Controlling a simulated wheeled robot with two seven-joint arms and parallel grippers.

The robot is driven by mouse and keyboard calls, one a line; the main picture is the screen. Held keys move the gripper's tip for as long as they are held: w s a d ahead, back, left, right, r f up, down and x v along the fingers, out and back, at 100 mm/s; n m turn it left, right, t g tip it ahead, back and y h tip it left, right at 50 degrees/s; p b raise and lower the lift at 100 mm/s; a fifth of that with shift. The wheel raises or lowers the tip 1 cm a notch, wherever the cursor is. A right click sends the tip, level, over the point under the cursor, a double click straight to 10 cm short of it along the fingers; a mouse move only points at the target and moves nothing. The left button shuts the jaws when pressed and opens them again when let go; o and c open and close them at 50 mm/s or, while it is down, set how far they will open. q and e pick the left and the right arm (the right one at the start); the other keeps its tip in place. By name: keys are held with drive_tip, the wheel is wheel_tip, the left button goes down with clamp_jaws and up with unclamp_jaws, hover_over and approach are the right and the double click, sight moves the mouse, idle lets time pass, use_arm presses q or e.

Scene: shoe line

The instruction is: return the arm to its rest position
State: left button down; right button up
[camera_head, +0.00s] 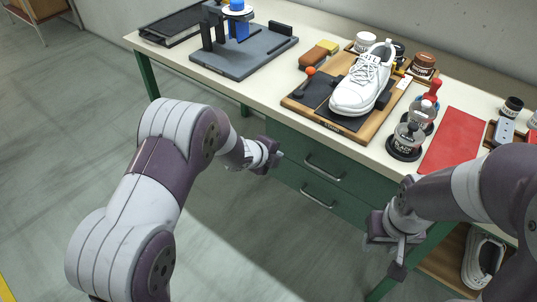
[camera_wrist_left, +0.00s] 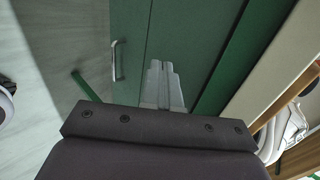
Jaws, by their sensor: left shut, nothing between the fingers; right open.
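My left gripper (camera_head: 276,160) hangs in front of the green drawers, below and apart from the bench top. It is shut and empty; its closed fingers also show in the left wrist view (camera_wrist_left: 163,85). My right gripper (camera_head: 396,256) hangs low at the right, in front of the bench's right part. It is open, and nothing shows in it.
The bench top (camera_head: 262,110) carries a white sneaker (camera_head: 362,82) on a wooden board, a grey fixture (camera_head: 245,58), brushes, jars and a red mat (camera_head: 455,140). A green drawer cabinet (camera_head: 310,165) stands below. A shoe (camera_head: 482,258) sits on a low shelf.

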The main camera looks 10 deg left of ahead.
use_arm(q)
drive_tip(key=s+a+n+g+y, duration=0.3)
drive_tip(key=s+a+n+y, duration=0.1)
drive_tip(key=s+a+n, duration=0.65)
drive_tip(key=s+a+r+n+g, duration=0.1)
drive_tip(key=s+r+n+g, duration=0.15)
drive_tip(key=s+n, duration=0.45)
drive_tip(key=s+a+r+n+g, duration=0.1)
drive_tip(key=s+r+n+g, duration=0.15)
drive_tip(key=s+n, duration=0.4)
drive_tip(key=s+r+t+p, duration=0.1)
drive_tip(key=s+r+p, duration=0.2)
drive_tip(key=r+p, duration=1.1)
wheel_tip(320, 180, up, 3)
drive_tip(key=shift+s+d+r+y+p, duration=0.15)
drive_tip(key=shift+d+y+p, duration=0.05)
drive_tip(key=shift+y+p, duration=0.15)
